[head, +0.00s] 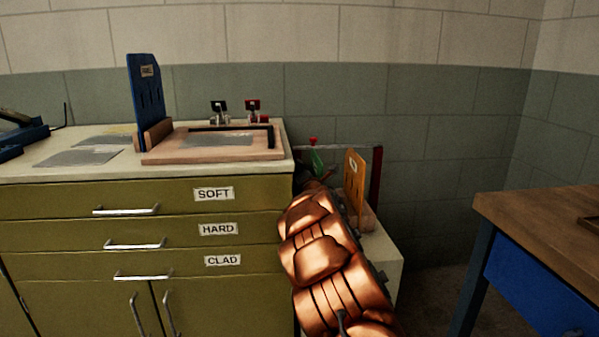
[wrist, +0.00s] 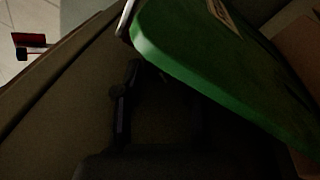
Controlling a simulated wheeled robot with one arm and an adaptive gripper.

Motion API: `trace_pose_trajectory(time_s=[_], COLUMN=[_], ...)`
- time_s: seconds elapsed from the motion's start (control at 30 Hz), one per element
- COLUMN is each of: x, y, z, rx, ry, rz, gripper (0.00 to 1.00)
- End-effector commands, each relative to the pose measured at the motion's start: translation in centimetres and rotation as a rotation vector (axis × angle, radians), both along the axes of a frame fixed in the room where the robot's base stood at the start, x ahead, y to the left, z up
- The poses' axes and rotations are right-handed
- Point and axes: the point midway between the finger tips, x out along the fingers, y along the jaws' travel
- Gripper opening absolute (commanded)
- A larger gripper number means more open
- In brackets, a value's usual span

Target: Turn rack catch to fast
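My arm reaches to the low white unit right of the drawer cabinet. My gripper (head: 308,180) is a dark shape there, largely hidden by the arm. In the wrist view my gripper (wrist: 150,100) is very dark, with one finger edge showing close to a green panel (wrist: 215,65). I cannot tell whether they touch or whether the fingers are open. The green panel also shows as a small piece in the head view (head: 318,160). A red knob (head: 313,141) stands just above it; I cannot tell if it is the rack catch. No fast marking is legible.
An orange panel (head: 355,185) stands right of my arm, by a dark red post (head: 376,172). The drawer cabinet (head: 260,205) is at the left, with a blue panel (head: 146,95) and a wooden board (head: 160,154) on top. A wooden-topped table (head: 540,212) stands at the right.

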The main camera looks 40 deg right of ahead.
Motion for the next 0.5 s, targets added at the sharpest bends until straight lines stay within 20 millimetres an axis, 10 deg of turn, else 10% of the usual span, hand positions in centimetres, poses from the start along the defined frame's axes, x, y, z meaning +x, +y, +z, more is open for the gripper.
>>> trace_pose_trajectory(time_s=[0.5], x=[-0.72], y=[0.45], z=[-0.11], rx=[-0.001], ry=[0.003], rz=[0.0], gripper=[0.44])
